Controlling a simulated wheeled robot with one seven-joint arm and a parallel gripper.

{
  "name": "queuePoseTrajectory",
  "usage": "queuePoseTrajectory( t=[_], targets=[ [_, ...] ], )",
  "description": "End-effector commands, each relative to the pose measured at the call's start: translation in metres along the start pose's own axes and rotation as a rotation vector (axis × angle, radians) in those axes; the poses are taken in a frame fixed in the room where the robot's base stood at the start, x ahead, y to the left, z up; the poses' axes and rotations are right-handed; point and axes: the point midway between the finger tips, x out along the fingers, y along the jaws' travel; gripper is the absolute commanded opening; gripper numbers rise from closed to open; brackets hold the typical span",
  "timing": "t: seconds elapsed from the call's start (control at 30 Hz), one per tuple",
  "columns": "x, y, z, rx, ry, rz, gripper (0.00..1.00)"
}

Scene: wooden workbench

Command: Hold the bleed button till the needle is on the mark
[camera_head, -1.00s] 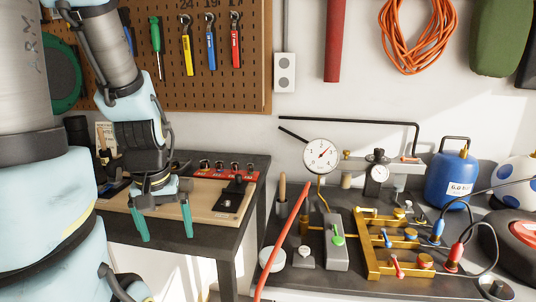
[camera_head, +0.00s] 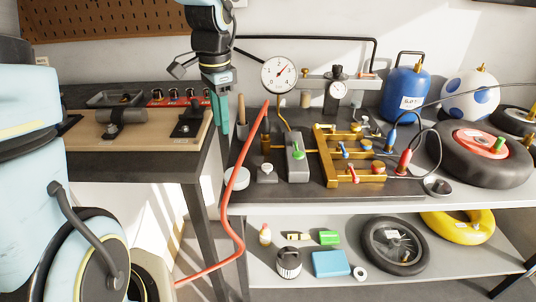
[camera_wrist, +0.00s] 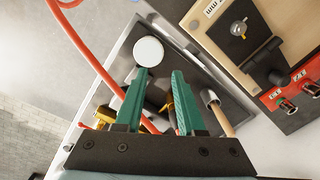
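A round white dial gauge (camera_head: 279,74) stands at the back of the right bench; its needle points to the upper right, and the mark is too small to make out. A grey block with a green knob (camera_head: 297,152) lies before it. A small metal block with a pale knob (camera_head: 266,172) and a white round disc (camera_head: 237,178) are nearer the front left. I cannot tell which is the bleed button. My gripper (camera_head: 219,112) is left of the gauge, fingers down. In the wrist view my gripper (camera_wrist: 163,76) is open and empty, with the white disc (camera_wrist: 148,51) beyond the fingertips.
A red hose (camera_head: 243,155) runs over the bench's left edge. A wooden handle (camera_head: 241,110) stands upright beside my fingers. A brass manifold (camera_head: 325,155) with several valves, a blue tank (camera_head: 404,93) and a tyre (camera_head: 480,155) are to the right.

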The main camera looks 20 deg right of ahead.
Motion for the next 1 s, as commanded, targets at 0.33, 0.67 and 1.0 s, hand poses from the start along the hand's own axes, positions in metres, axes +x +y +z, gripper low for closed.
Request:
queuePoseTrajectory(
  t=[0.33, 0.67, 1.0],
  targets=[
    [-0.010, 0.046, -0.101, 0.570, -0.003, 0.019, 0.00],
    [-0.010, 0.046, -0.102, 0.578, -0.004, 0.020, 0.00],
    [0.031, 0.048, -0.101, 0.578, -0.007, 0.024, 0.00]
  ],
)
